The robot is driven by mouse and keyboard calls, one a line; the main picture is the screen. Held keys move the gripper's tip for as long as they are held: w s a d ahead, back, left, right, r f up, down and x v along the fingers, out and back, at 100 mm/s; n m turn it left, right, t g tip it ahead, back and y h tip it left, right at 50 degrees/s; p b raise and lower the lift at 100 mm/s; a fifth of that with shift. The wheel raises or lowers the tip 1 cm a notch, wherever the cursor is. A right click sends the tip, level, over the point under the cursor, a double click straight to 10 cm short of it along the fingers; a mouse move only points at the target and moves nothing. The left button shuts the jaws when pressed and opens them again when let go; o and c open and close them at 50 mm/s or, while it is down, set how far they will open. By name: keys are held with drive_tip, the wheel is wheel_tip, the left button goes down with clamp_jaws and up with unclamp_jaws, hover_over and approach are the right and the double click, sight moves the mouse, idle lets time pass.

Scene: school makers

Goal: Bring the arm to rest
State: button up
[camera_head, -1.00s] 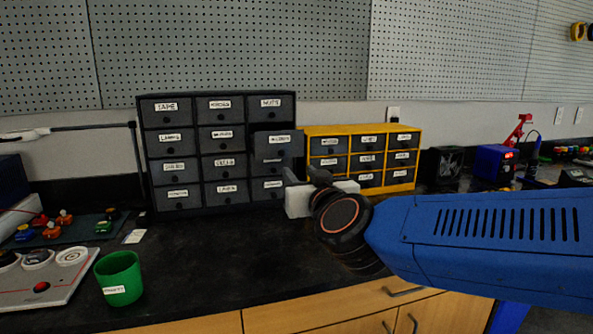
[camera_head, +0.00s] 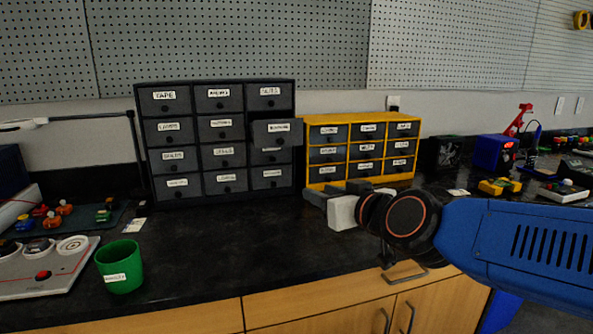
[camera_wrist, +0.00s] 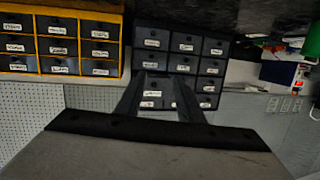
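My gripper (camera_head: 318,195) hangs over the black worktop in the head view, in front of the yellow drawer cabinet (camera_head: 364,117). My blue arm reaches in from the right. In the wrist view the two dark fingers of my gripper (camera_wrist: 161,82) stand apart with nothing held between them, so it is open. The wrist picture is upside down. The dark drawer cabinet (camera_head: 215,79) stands left of the gripper. Its right-column drawer in the second row (camera_head: 275,139) sticks out. The gripper looks apart from it.
A green cup (camera_head: 121,275) stands at the front left of the worktop (camera_head: 215,250), beside a grey board (camera_head: 45,289). A blue device (camera_head: 495,152) and a yellow gadget (camera_head: 500,186) stand on the right. The worktop before the dark cabinet is clear.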

drive_tip(key=s+d+f+m+g+h, duration=0.4)
drive_tip(key=s+d+f+g+h, duration=0.3)
drive_tip(key=s+d+f, duration=1.3)
drive_tip(key=d+f+g, duration=0.1)
drive_tip(key=d+g, duration=0.1)
drive_tip(key=d, duration=0.1)
drive_tip(key=shift+s+m, duration=0.3)
drive_tip(key=shift+m, duration=0.1)
